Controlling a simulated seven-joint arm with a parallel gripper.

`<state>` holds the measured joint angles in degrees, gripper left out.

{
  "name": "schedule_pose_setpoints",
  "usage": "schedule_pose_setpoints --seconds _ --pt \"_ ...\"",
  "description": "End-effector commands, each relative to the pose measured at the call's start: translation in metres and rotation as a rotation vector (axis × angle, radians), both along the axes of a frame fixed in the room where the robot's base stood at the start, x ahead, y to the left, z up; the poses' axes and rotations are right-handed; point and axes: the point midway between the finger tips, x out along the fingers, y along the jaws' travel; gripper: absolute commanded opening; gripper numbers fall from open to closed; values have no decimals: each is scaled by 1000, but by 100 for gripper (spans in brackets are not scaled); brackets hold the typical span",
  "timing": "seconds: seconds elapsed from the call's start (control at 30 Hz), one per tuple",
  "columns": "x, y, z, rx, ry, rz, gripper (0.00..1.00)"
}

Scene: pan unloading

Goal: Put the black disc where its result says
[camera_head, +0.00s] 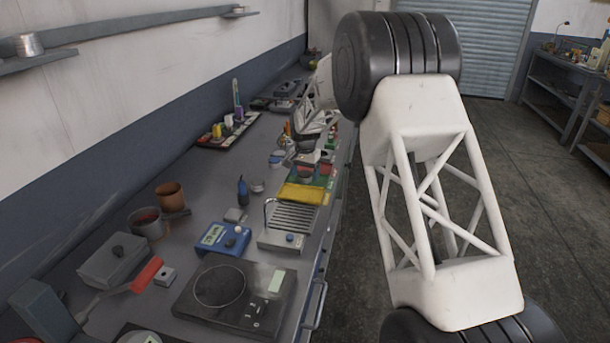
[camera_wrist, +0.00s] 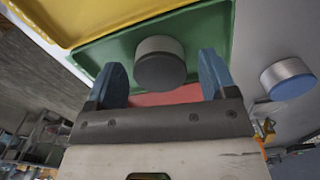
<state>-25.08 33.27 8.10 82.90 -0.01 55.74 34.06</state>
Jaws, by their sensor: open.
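The black disc (camera_wrist: 160,70), with a grey metal side, stands between my fingertips over the green tray (camera_wrist: 205,30) in the wrist view. It appears to rest on the tray floor. My gripper (camera_wrist: 162,62) is open, with a blue finger on each side of the disc and visible gaps to it. The yellow tray (camera_wrist: 75,18) adjoins the green one, and part of a red tray (camera_wrist: 180,95) shows at my gripper's palm. A blue meter (camera_head: 222,238) has a lit display, too small to read surely.
A blue-faced metal disc (camera_wrist: 288,80) lies on the bench right of the trays in the wrist view. In the head view, a ribbed metal device (camera_head: 293,222) and a dark device with a round plate (camera_head: 235,295) stand nearer. A coloured rack (camera_head: 227,130) stands along the wall side.

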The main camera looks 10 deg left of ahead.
Motion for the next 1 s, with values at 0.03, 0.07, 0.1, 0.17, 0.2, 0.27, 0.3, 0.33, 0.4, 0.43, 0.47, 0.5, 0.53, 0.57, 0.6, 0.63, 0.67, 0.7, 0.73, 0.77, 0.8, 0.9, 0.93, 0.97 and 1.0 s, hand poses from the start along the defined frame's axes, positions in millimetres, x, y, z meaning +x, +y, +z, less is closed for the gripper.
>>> schedule_pose_setpoints --seconds 0.03,0.07,0.1,0.17,0.2,0.27,0.3,0.33,0.4,0.43,0.47,0.5,0.53,0.57,0.6,0.63,0.67,0.7,0.73,0.77,0.8,0.9,0.93,0.97,1.0 --pt "0 0 4 1 -1 0 78" --pt "0 0 7 0 -1 0 78" --pt "0 0 10 0 0 0 78" --pt "0 0 17 0 -1 0 78" --pt "0 0 22 1 -1 0 78" --pt "0 0 31 1 -1 0 78" --pt "0 0 37 1 -1 0 78" --pt "0 0 43 1 -2 0 78" --pt "0 0 54 2 -2 0 78" --pt "0 0 59 1 -2 0 78" --pt "0 0 64 1 -1 0 78" --pt "0 0 70 1 -1 0 78" --pt "0 0 74 1 -1 0 78" --pt "0 0 79 1 -1 0 78" --pt "0 0 85 1 -1 0 78" --pt "0 0 90 1 -1 0 78" --pt "0 0 94 1 -2 0 78" --pt "0 0 98 1 -2 0 78" --pt "0 0 102 1 -2 0 78" --pt "0 0 104 1 -1 0 78" --pt "0 0 107 0 0 0 78" --pt "0 0 113 0 0 0 78" --pt "0 0 114 0 0 0 78" --pt "0 0 115 0 0 0 78" --pt "0 0 116 0 0 0 78"
